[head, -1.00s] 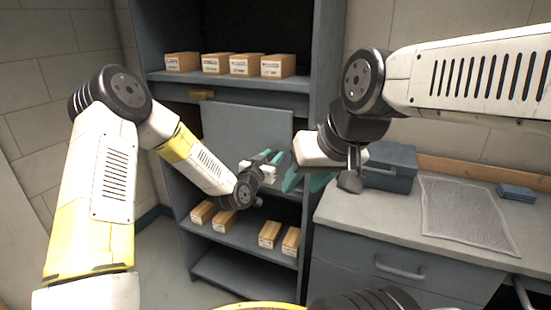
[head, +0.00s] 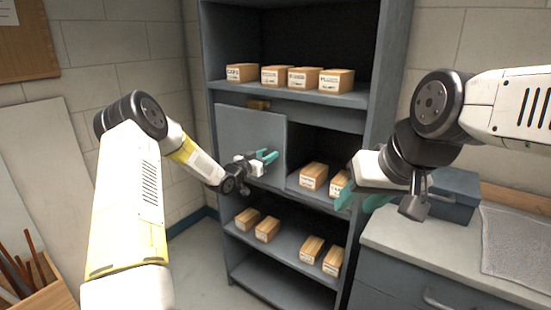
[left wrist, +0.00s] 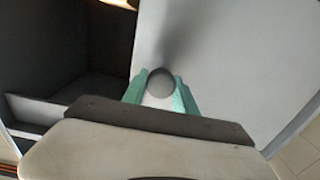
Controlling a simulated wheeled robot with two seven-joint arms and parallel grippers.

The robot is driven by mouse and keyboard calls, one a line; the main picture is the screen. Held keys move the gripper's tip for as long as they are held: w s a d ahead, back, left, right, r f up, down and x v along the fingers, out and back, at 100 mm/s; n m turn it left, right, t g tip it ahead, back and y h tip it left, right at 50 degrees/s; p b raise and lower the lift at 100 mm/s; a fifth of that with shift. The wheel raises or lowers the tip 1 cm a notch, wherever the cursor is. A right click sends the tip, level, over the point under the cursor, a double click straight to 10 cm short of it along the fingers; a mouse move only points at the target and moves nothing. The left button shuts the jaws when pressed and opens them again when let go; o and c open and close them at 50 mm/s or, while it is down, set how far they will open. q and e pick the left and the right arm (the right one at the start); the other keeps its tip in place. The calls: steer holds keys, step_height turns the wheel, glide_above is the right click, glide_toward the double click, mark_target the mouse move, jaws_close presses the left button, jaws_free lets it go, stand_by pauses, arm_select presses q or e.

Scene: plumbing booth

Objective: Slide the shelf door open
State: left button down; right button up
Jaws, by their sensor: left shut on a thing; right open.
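The grey shelf door (head: 243,130) covers the left part of the middle compartment of the shelf unit (head: 366,75). The right part of that compartment is uncovered and shows boxes. My left gripper (head: 266,160) is at the door's lower right. In the left wrist view its teal fingers (left wrist: 160,92) are shut around a round grey knob (left wrist: 160,82) on the door's pale face (left wrist: 235,45). In the head view the knob is hidden by the fingers. My right gripper (head: 362,199) is open and empty, in front of the shelf's right side.
Small cardboard boxes stand on the top shelf (head: 305,78), in the middle compartment (head: 314,176) and on a lower shelf (head: 268,229). A workbench (head: 400,238) with a blue-grey toolbox (head: 454,193) stands at the right.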

arm_select(q)
steer(key=shift+a, duration=0.1)
steer(key=c, duration=1)
jaws_free()
steer(key=shift+v, duration=3.85)
steer(key=shift+r, duration=0.1)
